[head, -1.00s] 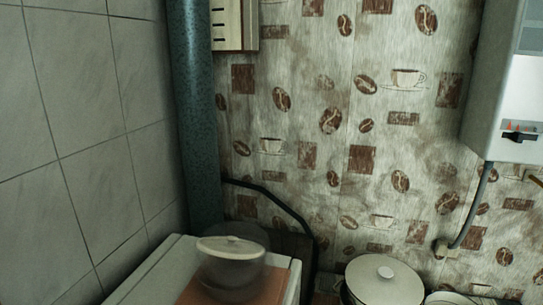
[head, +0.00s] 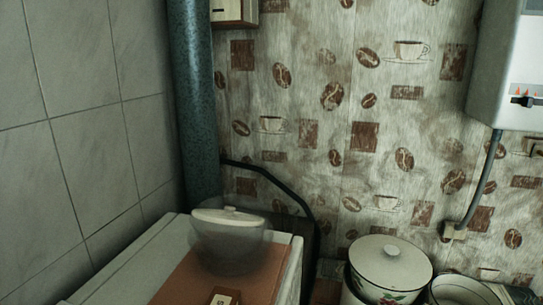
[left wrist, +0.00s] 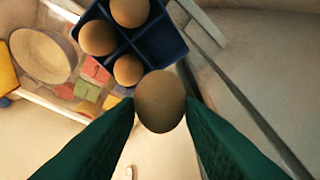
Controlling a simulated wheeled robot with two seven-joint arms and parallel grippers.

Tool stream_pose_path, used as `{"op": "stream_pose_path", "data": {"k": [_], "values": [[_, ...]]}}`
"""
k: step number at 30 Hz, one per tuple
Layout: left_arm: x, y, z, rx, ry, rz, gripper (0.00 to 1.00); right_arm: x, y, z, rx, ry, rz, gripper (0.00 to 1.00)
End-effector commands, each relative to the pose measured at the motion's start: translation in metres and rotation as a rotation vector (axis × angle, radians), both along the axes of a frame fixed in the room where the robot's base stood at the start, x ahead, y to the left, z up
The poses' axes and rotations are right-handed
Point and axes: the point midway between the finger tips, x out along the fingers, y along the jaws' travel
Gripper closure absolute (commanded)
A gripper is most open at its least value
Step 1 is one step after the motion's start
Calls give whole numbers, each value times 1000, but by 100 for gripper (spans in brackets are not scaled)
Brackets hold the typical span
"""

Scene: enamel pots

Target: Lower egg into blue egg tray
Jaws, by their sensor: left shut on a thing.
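In the left wrist view my left gripper (left wrist: 160,112) is shut on a brown egg (left wrist: 160,98), with one green finger on each side of it. The blue egg tray (left wrist: 168,50) is at the top of that view, beyond the held egg. Several brown eggs sit in it, among them one at the top (left wrist: 130,10), one at the left (left wrist: 97,37) and one lower down (left wrist: 127,70). A compartment at the tray's right looks empty. The held egg overlaps the tray's near edge in the picture; I cannot tell its height. The head view shows neither gripper, egg nor tray.
In the head view a lidded translucent pot (head: 228,240) stands on a brown mat (head: 185,283) on a white surface. White enamel pots (head: 390,268) stand at lower right. The left wrist view shows a round bowl (left wrist: 43,55) and coloured blocks (left wrist: 90,88) left of the tray.

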Motion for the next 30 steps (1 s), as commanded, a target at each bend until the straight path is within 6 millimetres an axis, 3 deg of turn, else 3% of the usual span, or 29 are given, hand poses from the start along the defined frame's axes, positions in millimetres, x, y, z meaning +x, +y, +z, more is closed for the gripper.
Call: {"op": "stream_pose_path", "data": {"k": [3, 13, 30], "values": [[0, 0, -7, 0, -1, 0, 72, -5, 1, -9, 1, 7, -1, 71], [0, 0, -6, 0, 0, -1, 72, -15, 2, -8, 2, 22, -2, 71], [-17, -7, -6, 1, -1, -2, 72, -14, 1, 7, 1, 21, -2, 71]]}}
